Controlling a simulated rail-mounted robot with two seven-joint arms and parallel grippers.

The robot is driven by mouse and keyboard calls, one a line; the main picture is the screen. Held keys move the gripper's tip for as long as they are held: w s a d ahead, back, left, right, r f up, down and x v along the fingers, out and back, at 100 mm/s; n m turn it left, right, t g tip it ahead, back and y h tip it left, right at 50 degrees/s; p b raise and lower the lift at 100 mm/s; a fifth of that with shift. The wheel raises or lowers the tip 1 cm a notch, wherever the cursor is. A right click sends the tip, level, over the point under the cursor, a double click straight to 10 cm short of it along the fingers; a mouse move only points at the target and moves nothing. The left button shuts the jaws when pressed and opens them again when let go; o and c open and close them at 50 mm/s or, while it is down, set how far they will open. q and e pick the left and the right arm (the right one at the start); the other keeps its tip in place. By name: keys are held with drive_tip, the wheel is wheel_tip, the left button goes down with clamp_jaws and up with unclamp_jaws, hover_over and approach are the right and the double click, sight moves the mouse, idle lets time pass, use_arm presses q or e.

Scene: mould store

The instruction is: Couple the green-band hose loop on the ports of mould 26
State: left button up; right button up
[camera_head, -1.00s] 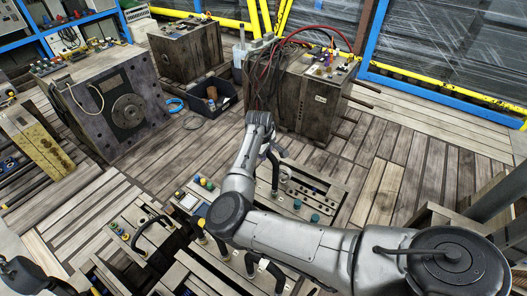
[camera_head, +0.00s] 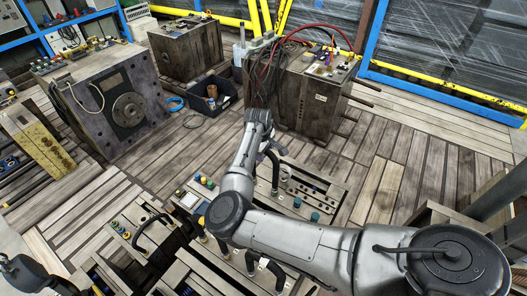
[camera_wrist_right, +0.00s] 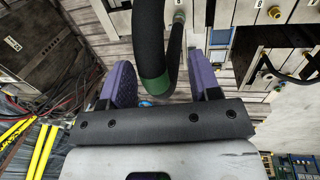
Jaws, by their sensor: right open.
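In the wrist view, a thick black hose loop (camera_wrist_right: 149,40) with a green band (camera_wrist_right: 155,86) hangs between the two purple fingers of my right gripper (camera_wrist_right: 162,80). The fingers stand apart, with visible space on both sides of the hose, so it is not clamped. The hose bends up to a fitting (camera_wrist_right: 179,16) near the top; whether that end is seated on a port I cannot tell. In the head view, my right gripper (camera_head: 266,150) is partly hidden by its own wrist, above a mould top with ports (camera_head: 313,191). I cannot read the number 26 anywhere. My left gripper is not visible.
Other moulds with coloured fittings (camera_head: 204,181) and black hose loops (camera_head: 157,228) stand close below my right arm. A tall mould with red and black hoses (camera_head: 318,95) stands behind. A dark bin (camera_head: 212,96) is on the floor. Plank floor (camera_head: 400,170) is clear at right.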

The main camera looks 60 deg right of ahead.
wheel_tip(320, 180, up, 13)
drive_tip(key=a+p, duration=0.2)
drive_tip(key=p, duration=0.1)
drive_tip(key=shift+w, duration=0.15)
drive_tip(key=shift+f, duration=0.15)
idle(0.5)
